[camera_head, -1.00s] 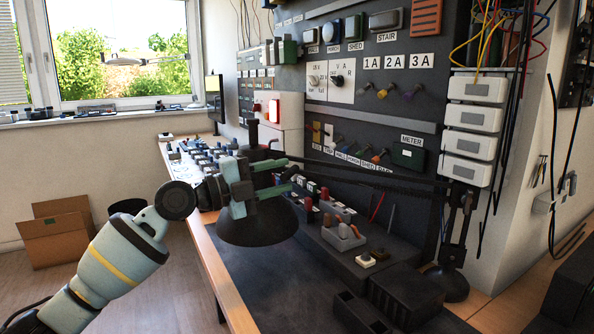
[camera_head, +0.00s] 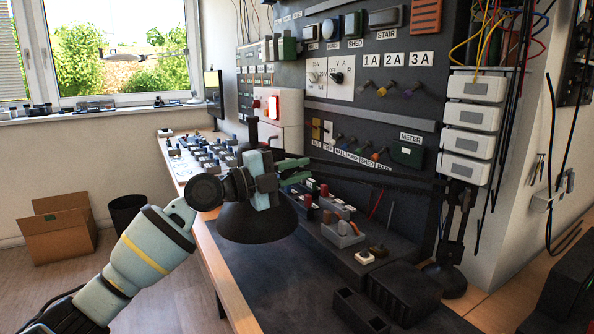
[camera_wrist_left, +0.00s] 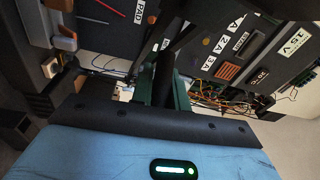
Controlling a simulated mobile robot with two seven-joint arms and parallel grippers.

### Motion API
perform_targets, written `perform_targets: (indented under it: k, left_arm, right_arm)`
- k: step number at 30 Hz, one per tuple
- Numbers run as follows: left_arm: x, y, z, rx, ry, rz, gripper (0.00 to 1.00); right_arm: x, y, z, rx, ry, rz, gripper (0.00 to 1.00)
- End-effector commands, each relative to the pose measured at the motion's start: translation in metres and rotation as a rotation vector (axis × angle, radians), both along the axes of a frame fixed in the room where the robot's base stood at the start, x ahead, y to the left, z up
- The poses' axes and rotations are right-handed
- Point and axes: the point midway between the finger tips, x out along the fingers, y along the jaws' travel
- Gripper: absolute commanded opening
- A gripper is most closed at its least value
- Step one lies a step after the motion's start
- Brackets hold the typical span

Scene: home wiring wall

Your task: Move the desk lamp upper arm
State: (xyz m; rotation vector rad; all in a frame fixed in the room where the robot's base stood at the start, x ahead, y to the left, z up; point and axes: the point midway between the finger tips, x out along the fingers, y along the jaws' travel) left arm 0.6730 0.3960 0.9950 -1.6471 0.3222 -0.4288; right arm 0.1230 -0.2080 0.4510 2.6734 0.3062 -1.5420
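The black desk lamp stands on the right of the bench, its round base (camera_head: 446,281) and upright lower arm below the white modules. Its upper arm (camera_head: 375,179) runs left from there to the dark lamp head (camera_head: 256,224), which hangs over the bench's left edge. My left gripper (camera_head: 304,170) is at the head end of the upper arm. Its green fingers lie close above and below the arm. In the left wrist view the dark upper arm (camera_wrist_left: 163,78) sits between the green fingers, which appear shut on it. My right gripper is out of view.
A dark wall panel (camera_head: 345,120) with switches and labels stands behind the lamp. A grey block of connectors (camera_head: 340,236) and a black bin (camera_head: 402,292) stand on the bench under the upper arm. The front dark mat (camera_head: 275,275) is clear.

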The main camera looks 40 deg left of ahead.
Motion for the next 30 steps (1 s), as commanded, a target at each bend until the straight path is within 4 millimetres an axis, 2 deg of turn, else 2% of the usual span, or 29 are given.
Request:
perform_targets:
  k: [11,18,30]
  left_arm:
    - [0.000,-0.001,0.005,0.009,0.002,-0.001,0.00]
    - [0.000,-0.006,0.045,0.103,0.025,-0.002,0.00]
    - [0.004,-0.018,0.090,0.238,0.069,-0.002,0.00]
  right_arm:
    - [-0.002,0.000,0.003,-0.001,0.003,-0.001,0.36]
    - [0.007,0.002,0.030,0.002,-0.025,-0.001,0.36]
    - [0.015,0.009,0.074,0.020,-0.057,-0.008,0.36]
